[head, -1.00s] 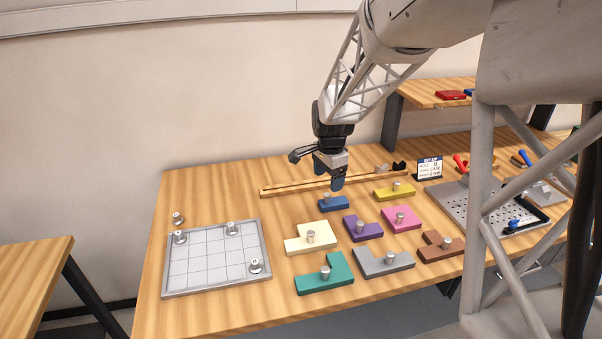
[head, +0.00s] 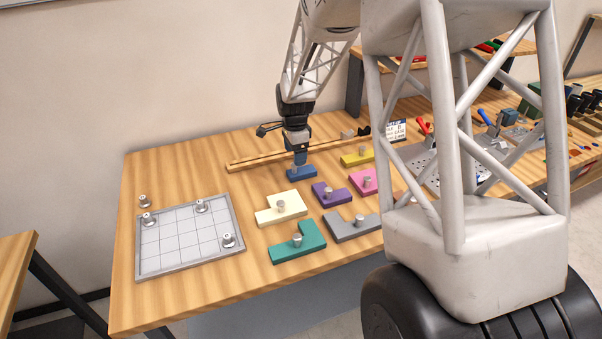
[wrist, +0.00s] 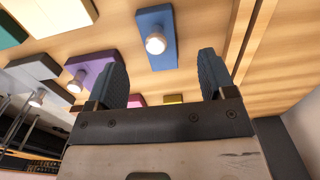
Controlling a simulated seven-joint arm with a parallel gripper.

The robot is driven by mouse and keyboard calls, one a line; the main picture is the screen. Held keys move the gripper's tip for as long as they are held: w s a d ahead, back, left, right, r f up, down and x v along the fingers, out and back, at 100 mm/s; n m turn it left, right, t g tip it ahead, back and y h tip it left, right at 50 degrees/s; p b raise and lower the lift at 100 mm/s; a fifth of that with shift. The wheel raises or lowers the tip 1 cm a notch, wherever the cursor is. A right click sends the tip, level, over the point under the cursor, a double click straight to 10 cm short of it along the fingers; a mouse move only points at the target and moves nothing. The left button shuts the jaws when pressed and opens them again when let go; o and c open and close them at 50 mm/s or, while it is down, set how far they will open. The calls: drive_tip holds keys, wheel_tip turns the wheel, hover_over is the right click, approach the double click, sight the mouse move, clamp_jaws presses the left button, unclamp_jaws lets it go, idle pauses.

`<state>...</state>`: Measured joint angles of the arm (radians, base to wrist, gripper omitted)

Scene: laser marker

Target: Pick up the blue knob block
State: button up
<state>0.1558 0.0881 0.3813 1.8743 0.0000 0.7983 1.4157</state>
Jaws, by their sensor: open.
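The blue knob block (head: 302,173) is a short blue bar with a silver knob, lying on the wooden table behind the other blocks. It also shows in the wrist view (wrist: 155,25), where its knob lies ahead of the fingertips and between their lines. My gripper (head: 296,157) is just above the block in the head view and hides part of it and its knob. In the wrist view my gripper (wrist: 162,75) has its two blue fingers spread wide with nothing between them. Whether the fingers touch the block cannot be told.
Purple (head: 331,195), cream (head: 272,213), teal (head: 295,247), grey (head: 343,231), pink (head: 362,185) and yellow (head: 356,158) knob blocks lie nearby. A wooden rail (head: 245,164) runs behind. A grey grid tray (head: 170,270) is at left.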

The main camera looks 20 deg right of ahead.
sight(295, 172)
drive_tip(key=shift+f, duration=0.95)
drive_tip(key=shift+s+a+f, duration=0.15)
drive_tip(key=shift+f, duration=2.5)
drive_tip(key=c, duration=1)
drive_tip(key=shift+r, duration=0.1)
drive_tip(key=shift+r, duration=4.95)
